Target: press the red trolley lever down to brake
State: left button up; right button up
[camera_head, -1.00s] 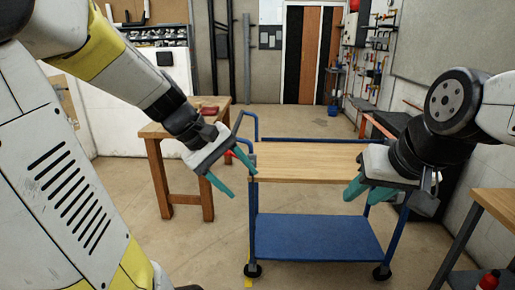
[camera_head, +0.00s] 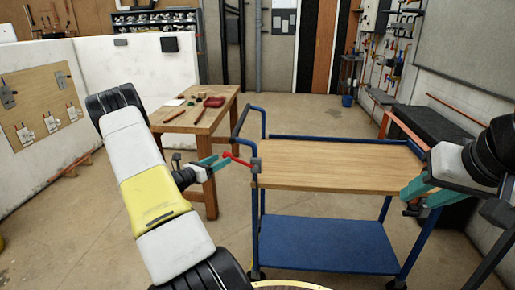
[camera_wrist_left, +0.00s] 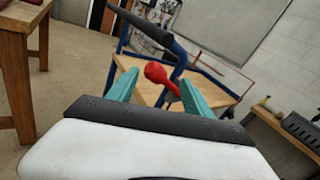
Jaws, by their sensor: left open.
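The red lever (camera_head: 238,160) sticks out from the left end of the blue trolley (camera_head: 328,245), beside its handle post. My left gripper (camera_head: 223,160) is open, its teal fingertips close to the lever's free end. In the left wrist view the lever's round red knob (camera_wrist_left: 156,72) shows in the gap between the two open fingers (camera_wrist_left: 155,88), with its stem running to the trolley frame. I cannot tell whether a finger touches it. My right gripper (camera_head: 407,197) is at the trolley's right side, fingers apart, holding nothing visible.
A wooden workbench (camera_head: 222,105) with small tools stands behind my left gripper. The trolley's wooden top (camera_head: 330,165) is empty. The blue handle (camera_head: 241,121) rises above the lever. A dark bench (camera_head: 440,130) stands at the right wall. Floor behind the trolley is clear.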

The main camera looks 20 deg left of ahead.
aim_at(240, 161)
pick_arm(q)
jog(key=shift+w+a+f, duration=0.15)
jog(key=shift+w+f, duration=0.05)
jog(key=shift+w, duration=0.35)
jog(key=x, duration=0.7)
jog(key=shift+w, duration=0.15)
grip_shut()
